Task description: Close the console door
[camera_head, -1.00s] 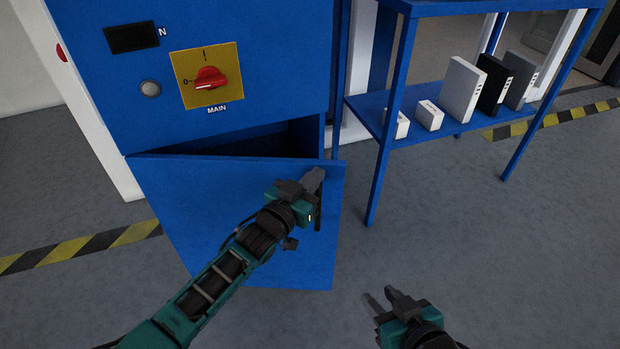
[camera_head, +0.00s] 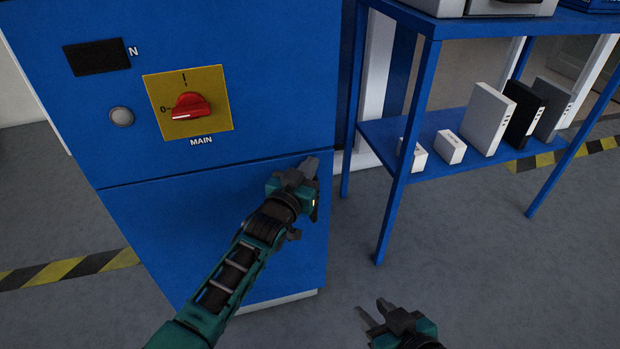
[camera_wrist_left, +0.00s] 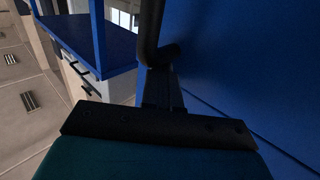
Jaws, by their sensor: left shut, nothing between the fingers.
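The blue console (camera_head: 260,80) stands at the left with its lower door (camera_head: 160,235) flush against its front. Only a thin seam shows along the door's top edge. My left gripper (camera_head: 310,167) is shut and empty at the door's upper right, beside the handle. In the left wrist view, the black handle (camera_wrist_left: 151,35) rises just beyond the fingers (camera_wrist_left: 160,92), close to the blue door face (camera_wrist_left: 240,70). Whether they touch is unclear. My right gripper (camera_head: 374,311) is low, right of the console, with its fingers apart and nothing between them.
A blue shelf table (camera_head: 425,170) with several boxes on it stands to the right of the console. A red switch (camera_head: 190,106) sits on a yellow plate above the door. The floor (camera_head: 480,280) in front of the table is clear.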

